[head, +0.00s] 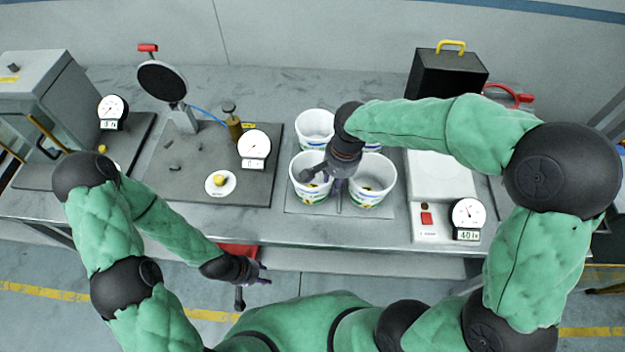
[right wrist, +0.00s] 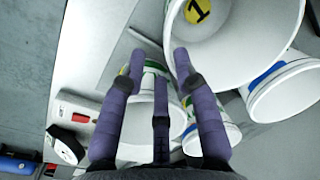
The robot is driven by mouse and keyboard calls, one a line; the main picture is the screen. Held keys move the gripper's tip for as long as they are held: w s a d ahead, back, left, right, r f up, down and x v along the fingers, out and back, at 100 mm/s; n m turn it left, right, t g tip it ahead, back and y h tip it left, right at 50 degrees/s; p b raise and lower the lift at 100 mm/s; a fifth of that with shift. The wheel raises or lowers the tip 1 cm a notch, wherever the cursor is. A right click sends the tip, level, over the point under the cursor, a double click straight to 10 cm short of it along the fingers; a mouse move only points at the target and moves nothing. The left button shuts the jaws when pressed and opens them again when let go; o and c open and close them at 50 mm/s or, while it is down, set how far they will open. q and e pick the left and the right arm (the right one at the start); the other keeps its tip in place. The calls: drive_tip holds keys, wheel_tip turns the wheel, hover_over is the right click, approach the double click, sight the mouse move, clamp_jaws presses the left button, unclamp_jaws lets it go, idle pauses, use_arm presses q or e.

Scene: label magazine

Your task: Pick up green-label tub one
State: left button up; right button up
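The tub with a yellow disc marked 1 inside (right wrist: 200,12) is at the top of the right wrist view, with a strip of green label on its outer wall. It appears to be the front-left white tub (head: 298,172) in the head view. My right gripper (head: 328,185) is open over the front tubs; its fingers (right wrist: 160,60) are spread near tub one's wall, and I cannot tell whether they touch it. Another tub with green on it (right wrist: 166,122) shows behind the fingers, likely the front-right tub (head: 382,178). My left gripper (head: 252,283) is open and empty before the table.
Back-left tub (head: 314,122) stands close behind, and a blue-labelled tub (right wrist: 285,90) is beside tub one. A white scale (head: 440,185) is at right, a black case (head: 445,75) behind. A press (head: 165,85) and gauge (head: 254,147) stand at left.

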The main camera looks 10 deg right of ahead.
sight(330, 187)
drive_tip(key=shift+w+a+f+b, duration=0.1)
drive_tip(key=shift+w+f+b, duration=0.15)
drive_tip(key=shift+f, duration=0.8)
drive_tip(key=shift+w+a+f+b, duration=0.15)
drive_tip(key=shift+w+f+b, duration=0.1)
drive_tip(key=shift+f, duration=0.85)
drive_tip(key=shift+w+a+f+b, duration=0.15)
drive_tip(key=shift+w+f, duration=0.1)
drive_tip(key=shift+f, duration=0.8)
clamp_jaws()
